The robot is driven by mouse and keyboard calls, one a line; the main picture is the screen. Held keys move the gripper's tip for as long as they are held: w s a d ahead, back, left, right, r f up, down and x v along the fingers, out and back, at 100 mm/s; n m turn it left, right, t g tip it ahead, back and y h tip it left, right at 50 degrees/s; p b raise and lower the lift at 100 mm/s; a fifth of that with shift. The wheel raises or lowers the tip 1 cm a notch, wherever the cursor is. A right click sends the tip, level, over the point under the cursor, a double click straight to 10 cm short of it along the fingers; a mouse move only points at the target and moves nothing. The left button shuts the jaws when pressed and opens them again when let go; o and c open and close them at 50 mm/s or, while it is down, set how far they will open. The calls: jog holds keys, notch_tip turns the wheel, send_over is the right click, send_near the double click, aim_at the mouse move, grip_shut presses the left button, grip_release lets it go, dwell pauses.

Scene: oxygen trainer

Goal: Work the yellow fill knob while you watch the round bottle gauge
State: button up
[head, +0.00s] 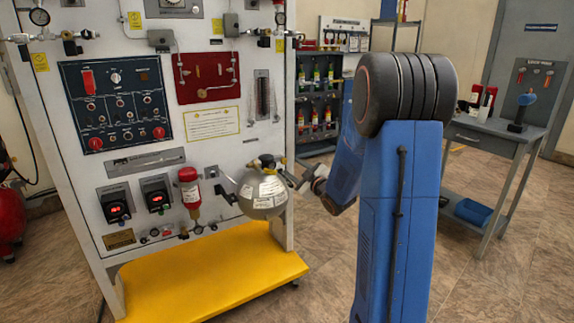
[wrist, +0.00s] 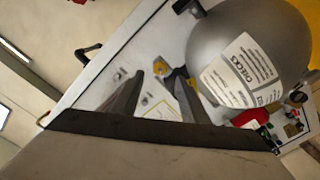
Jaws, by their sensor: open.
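The round silver bottle (head: 262,197) with white labels hangs at the lower right of the white trainer panel. Dark fittings with small yellow parts (head: 268,161) sit on its top; I cannot single out the yellow fill knob or read a gauge there. My gripper (head: 290,178) is beside the bottle's upper right side, small and partly blended with the fittings. In the wrist view my gripper (wrist: 158,80) is open, with nothing seen held between the fingers. The bottle (wrist: 255,45) fills the upper right of that view, close to the right finger; contact cannot be judged.
A red cylinder (head: 190,195) is mounted left of the bottle. A yellow step (head: 215,275) juts out below the panel. A grey side table (head: 490,130) with tools stands at right, and a bottle rack (head: 318,95) stands behind. Tiled floor between the trainer and table is clear.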

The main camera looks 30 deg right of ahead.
aim_at(285, 161)
jog(key=shift+w+a, duration=0.1)
jog(key=shift+w, duration=2.75)
grip_shut()
